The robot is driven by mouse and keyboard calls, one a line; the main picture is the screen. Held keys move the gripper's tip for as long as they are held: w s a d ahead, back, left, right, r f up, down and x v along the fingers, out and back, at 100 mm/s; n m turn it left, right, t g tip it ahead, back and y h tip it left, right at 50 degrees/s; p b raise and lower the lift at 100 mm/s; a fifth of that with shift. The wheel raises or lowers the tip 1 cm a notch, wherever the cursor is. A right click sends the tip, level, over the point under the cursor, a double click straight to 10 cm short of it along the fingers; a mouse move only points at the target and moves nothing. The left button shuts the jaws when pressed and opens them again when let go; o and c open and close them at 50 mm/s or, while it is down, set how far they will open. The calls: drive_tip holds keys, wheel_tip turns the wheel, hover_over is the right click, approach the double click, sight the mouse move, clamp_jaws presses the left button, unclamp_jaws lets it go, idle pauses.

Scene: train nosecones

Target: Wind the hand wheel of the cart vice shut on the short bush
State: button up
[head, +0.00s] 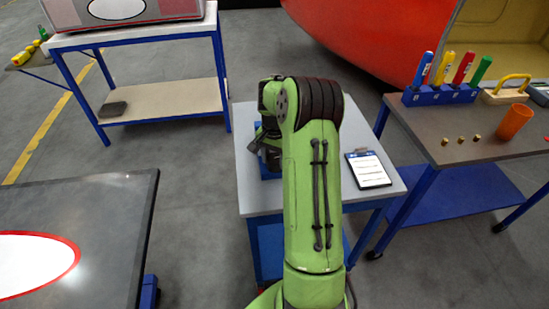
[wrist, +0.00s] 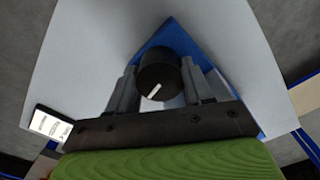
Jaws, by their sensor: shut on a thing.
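In the wrist view my gripper (wrist: 159,84) is shut on a dark round hand wheel (wrist: 158,72), one finger on each side. The wheel has a short white mark on its face, slanted up to the right. The blue cart vice (wrist: 172,38) shows behind and beside the wheel. In the head view a bit of the blue vice (head: 267,173) shows on the grey-topped cart (head: 252,199), under my gripper. My arm hides most of the vice there. I cannot make out the short bush or the vice jaws in either view.
A clipboard (head: 368,169) lies on the cart, right of my arm; it also shows in the wrist view (wrist: 48,124). The right-hand table (head: 430,135) bears a marker rack (head: 440,95), an orange cup (head: 514,121) and small brass pieces. A dark-topped table (head: 120,215) stands at left.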

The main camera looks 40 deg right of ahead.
sight(275, 158)
idle(0.3)
drive_tip(key=o, duration=0.8)
drive_tip(key=shift+c, duration=0.2)
drive_tip(key=shift+r, duration=0.1)
wheel_tip(275, 158, up, 16)
drive_tip(key=p, duration=0.3)
drive_tip(key=shift+f, duration=0.2)
